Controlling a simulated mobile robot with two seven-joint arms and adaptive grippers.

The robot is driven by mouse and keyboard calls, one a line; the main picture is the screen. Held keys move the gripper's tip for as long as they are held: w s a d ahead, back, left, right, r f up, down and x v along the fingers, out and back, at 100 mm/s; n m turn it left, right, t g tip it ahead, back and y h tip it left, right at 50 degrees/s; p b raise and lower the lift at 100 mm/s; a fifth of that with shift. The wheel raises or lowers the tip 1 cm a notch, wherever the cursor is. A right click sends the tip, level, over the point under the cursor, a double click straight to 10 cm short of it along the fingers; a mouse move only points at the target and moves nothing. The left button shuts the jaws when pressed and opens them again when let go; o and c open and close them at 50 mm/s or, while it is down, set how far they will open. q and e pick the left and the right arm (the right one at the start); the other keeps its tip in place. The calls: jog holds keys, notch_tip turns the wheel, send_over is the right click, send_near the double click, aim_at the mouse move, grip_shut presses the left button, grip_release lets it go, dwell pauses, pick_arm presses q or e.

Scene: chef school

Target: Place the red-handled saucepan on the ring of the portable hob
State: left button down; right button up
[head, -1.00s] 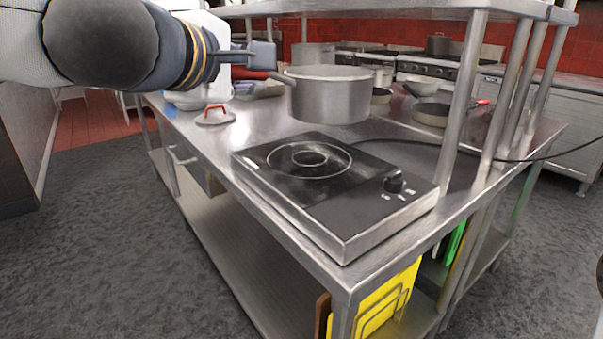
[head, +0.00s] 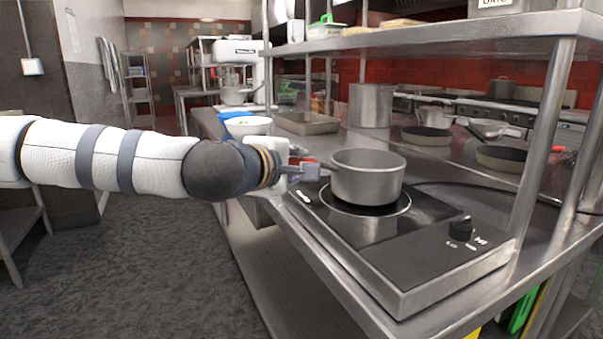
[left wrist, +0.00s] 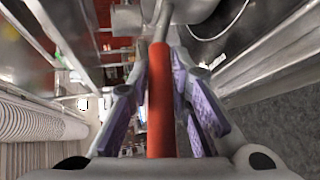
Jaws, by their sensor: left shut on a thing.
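The steel saucepan (head: 367,180) is upright over the ring (head: 404,206) of the black portable hob (head: 425,262). A dark gap shows between its base and its reflection, so it appears slightly above the glass; contact is hard to tell. My left gripper (head: 308,175) is to the left of the pan, shut on its red handle. In the left wrist view the red handle (left wrist: 160,105) runs between the purple-padded fingers of my left gripper (left wrist: 163,92), and part of the saucepan (left wrist: 190,10) shows at the top. My right gripper is not in view.
A shelf post (head: 542,125) rises right of the hob. Behind stand a stock pot (head: 370,105), a tray (head: 306,123), a white bowl (head: 247,126) and frying pans (head: 427,136). The hob knob (head: 461,229) is at its right front. The counter's front edge is close.

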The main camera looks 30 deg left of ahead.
pick_arm(q)
jog(key=shift+f, duration=0.5)
jog(key=shift+r, duration=0.25)
jog(key=shift+f, duration=0.15)
jog(key=c, duration=1.5)
grip_release()
jog(key=shift+f, duration=0.1)
jog(key=shift+o, duration=0.2)
